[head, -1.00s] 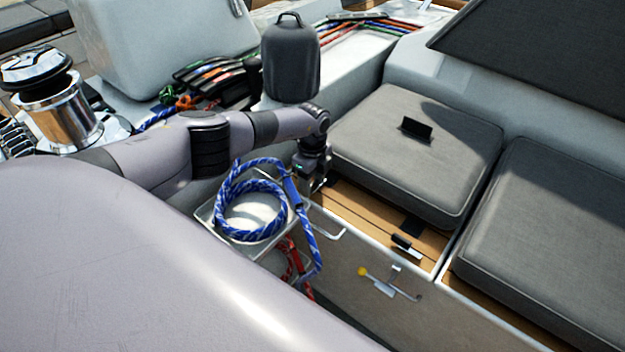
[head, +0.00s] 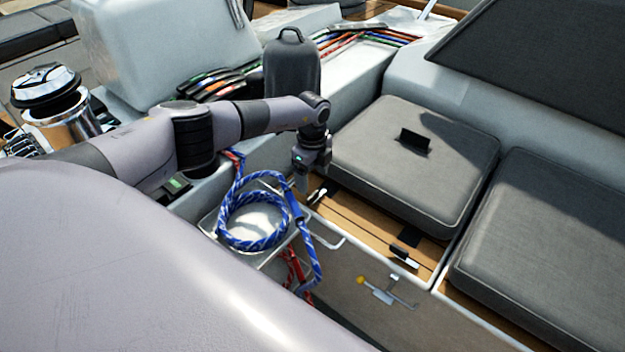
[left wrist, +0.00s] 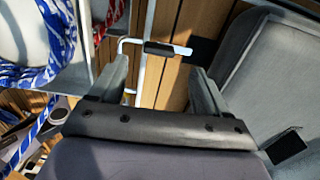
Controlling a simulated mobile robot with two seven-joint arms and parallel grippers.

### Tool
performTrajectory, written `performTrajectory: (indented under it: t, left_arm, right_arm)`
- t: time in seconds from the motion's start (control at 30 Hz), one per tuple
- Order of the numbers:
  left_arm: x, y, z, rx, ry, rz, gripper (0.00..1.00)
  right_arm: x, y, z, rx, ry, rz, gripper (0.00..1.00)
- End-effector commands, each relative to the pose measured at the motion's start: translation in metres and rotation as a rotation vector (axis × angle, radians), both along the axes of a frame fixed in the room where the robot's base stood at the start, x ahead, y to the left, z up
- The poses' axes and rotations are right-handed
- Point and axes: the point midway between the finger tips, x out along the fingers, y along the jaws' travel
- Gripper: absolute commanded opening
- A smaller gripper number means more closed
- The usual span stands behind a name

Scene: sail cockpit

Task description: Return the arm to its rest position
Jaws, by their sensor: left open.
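My left arm comes in from the left in the head view and reaches past the dark bag. My left gripper (head: 309,180) points down beside the blue rope coil (head: 254,222), above the wooden seat base near the grey cushion. In the left wrist view its two fingers (left wrist: 160,85) stand apart with nothing between them; a black-gripped metal handle (left wrist: 168,48) shows beyond on the wood. The blue rope coil hangs at a metal tray (head: 211,216), and its rope also shows in the left wrist view (left wrist: 58,45). My right gripper is not in view.
Grey cushions (head: 415,165) lie on the wooden bench to the right. A dark bag (head: 291,75) stands behind my arm. A chrome winch (head: 50,100) is at the far left. A yellow-knobbed lever (head: 378,290) is on the locker front. Red rope (head: 294,272) hangs below the blue coil.

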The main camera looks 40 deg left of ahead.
Motion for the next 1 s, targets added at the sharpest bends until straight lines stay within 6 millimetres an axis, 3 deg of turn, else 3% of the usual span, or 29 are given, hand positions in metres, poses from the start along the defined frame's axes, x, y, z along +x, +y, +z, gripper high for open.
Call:
performTrajectory:
  t: [0.13, 0.7, 0.87, 1.0]
  left_arm:
    - [0.000, 0.000, 0.010, 0.001, 0.000, -0.001, 0.77]
    - [0.000, 0.000, 0.012, 0.000, 0.000, -0.001, 0.77]
    - [0.000, 0.000, 0.039, 0.000, -0.001, -0.001, 0.77]
    - [0.000, 0.000, 0.078, 0.000, -0.001, -0.001, 0.77]
  right_arm:
    - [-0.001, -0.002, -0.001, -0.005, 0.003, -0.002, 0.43]
    - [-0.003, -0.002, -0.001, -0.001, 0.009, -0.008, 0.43]
    - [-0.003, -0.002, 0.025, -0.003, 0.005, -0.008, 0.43]
    - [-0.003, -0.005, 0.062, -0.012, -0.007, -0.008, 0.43]
